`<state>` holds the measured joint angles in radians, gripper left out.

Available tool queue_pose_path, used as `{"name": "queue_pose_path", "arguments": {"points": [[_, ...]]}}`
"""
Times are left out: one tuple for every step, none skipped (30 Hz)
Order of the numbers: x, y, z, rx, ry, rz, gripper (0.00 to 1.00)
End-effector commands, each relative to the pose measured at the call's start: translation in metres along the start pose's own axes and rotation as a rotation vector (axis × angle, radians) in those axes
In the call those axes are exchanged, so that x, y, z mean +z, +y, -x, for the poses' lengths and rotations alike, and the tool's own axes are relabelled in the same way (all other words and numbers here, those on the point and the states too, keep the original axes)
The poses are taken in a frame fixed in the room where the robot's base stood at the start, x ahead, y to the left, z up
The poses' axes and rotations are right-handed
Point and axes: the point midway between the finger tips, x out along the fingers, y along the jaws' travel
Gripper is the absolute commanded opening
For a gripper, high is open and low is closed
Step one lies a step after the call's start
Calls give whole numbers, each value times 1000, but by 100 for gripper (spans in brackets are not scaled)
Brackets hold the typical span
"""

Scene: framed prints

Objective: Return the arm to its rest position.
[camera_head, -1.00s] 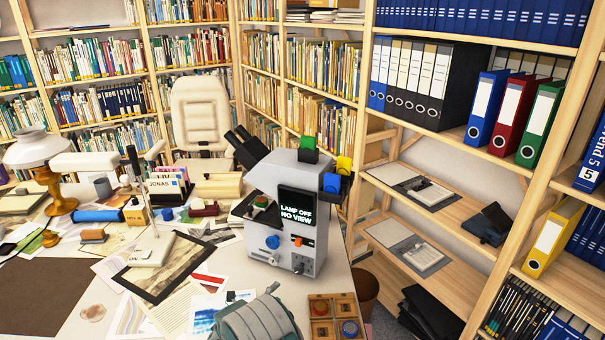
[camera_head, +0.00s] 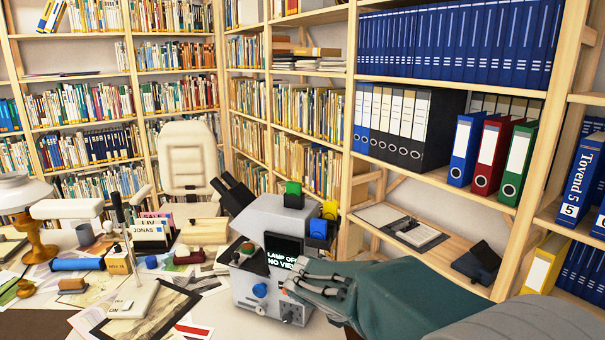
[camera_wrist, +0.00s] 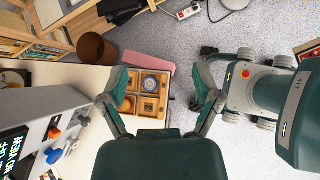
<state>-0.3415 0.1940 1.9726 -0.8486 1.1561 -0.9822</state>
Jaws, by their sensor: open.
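My gripper (camera_wrist: 162,76) shows in the wrist view with its two fingers spread wide and nothing held between them. Below it and partly behind the left finger is a wooden compartment tray (camera_wrist: 149,103) with round pieces in it, on the desk's edge. In the head view my teal arm (camera_head: 385,290) reaches in from the lower right, over the desk's right side. It overlaps the front right of the grey microscope-like device (camera_head: 262,290) whose screen reads lamp off, no view; I cannot tell whether they touch.
Wooden shelves with binders (camera_head: 493,150) stand close on the right, and bookshelves line the back. A cream chair (camera_head: 187,158) is behind the desk. A desk lamp (camera_head: 30,205) and several small items crowd the desk's left. Grey floor (camera_wrist: 170,40) is open in the wrist view.

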Motion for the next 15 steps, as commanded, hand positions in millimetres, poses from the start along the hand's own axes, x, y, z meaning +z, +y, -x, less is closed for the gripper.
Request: {"name": "queue_pose_path", "arguments": {"points": [[12,-15,5,-6,44,-107,82],[16,-24,7,-12,70,-171,82],[21,-34,11,-20,106,-256,82],[24,-43,13,-26,132,-319,82],[28,-51,16,-34,158,-383,82],[31,-62,19,-43,193,-467,82],[34,-70,22,-50,219,-532,82],[36,-78,24,-59,245,-595,82],[38,-88,28,-71,280,-680,82],[40,-96,31,-79,305,-744,82],[41,-104,33,-89,331,-807,82],[42,-114,37,-101,366,-893,82],[43,-121,40,-111,392,-956,82],[43,-128,42,-122,418,-1019,82],[44,-138,46,-137,453,-1103,82]]}}
